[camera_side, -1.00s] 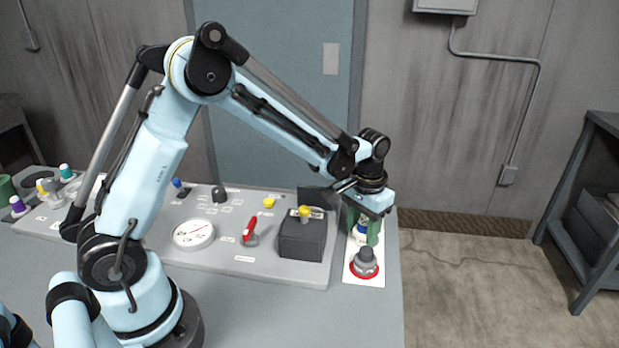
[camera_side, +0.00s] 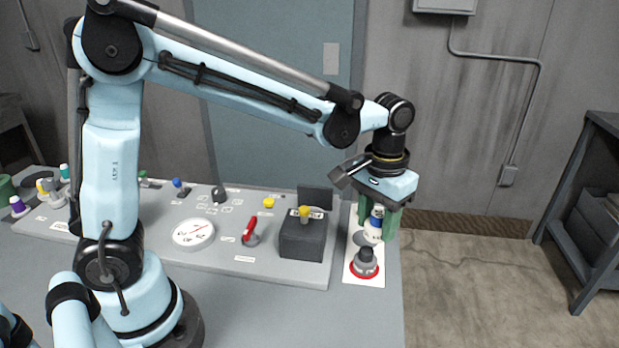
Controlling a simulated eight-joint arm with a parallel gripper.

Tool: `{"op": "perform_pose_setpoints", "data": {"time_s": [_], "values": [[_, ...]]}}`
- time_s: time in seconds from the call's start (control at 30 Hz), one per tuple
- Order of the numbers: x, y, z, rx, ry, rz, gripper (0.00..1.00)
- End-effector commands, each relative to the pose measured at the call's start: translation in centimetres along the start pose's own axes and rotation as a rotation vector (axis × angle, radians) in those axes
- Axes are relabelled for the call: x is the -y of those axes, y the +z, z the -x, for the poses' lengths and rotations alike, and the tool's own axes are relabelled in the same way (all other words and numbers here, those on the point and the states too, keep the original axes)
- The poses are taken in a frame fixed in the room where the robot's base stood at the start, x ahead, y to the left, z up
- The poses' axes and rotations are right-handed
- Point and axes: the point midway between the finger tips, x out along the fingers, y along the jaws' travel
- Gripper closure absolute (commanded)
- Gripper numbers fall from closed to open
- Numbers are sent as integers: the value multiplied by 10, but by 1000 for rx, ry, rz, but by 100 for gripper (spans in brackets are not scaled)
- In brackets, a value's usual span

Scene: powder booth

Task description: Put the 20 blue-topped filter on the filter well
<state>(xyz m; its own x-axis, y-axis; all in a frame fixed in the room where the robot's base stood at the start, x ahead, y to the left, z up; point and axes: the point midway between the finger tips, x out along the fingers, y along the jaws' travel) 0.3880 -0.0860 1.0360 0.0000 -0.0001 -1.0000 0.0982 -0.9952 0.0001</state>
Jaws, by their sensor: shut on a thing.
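My gripper (camera_side: 377,221) is at the right end of the bench, its green fingers shut on a blue-topped filter (camera_side: 374,226) with a white body and a blue band. The filter is roughly upright, held above a white card (camera_side: 376,281); its number is too small to read. Below it a grey round spot (camera_side: 362,238) shows on the card. A dark block (camera_side: 303,240) to the left has a yellow-topped piece (camera_side: 304,214) on its top; I cannot tell whether this block is the filter well.
A grey knob (camera_side: 365,261) on a red ring stands on the card's near part, close below the held filter. A panel with a white dial (camera_side: 193,234) and a red switch (camera_side: 250,231) lies left. More coloured-topped pieces (camera_side: 18,205) stand far left.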

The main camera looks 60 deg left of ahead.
Motion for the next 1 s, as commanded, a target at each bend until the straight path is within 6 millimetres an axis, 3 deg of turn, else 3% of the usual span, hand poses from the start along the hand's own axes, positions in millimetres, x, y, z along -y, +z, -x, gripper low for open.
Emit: {"op": "perform_pose_setpoints", "data": {"time_s": [0.2,0.33,0.47,0.7,0.83,1.0], "values": [[-17,14,14,0,0,4,85],[-3,11,15,0,0,53,85],[36,0,11,0,0,159,85],[122,-8,2,0,0,380,85],[154,-6,-2,0,0,463,85],[175,-3,-4,0,0,519,85]]}}
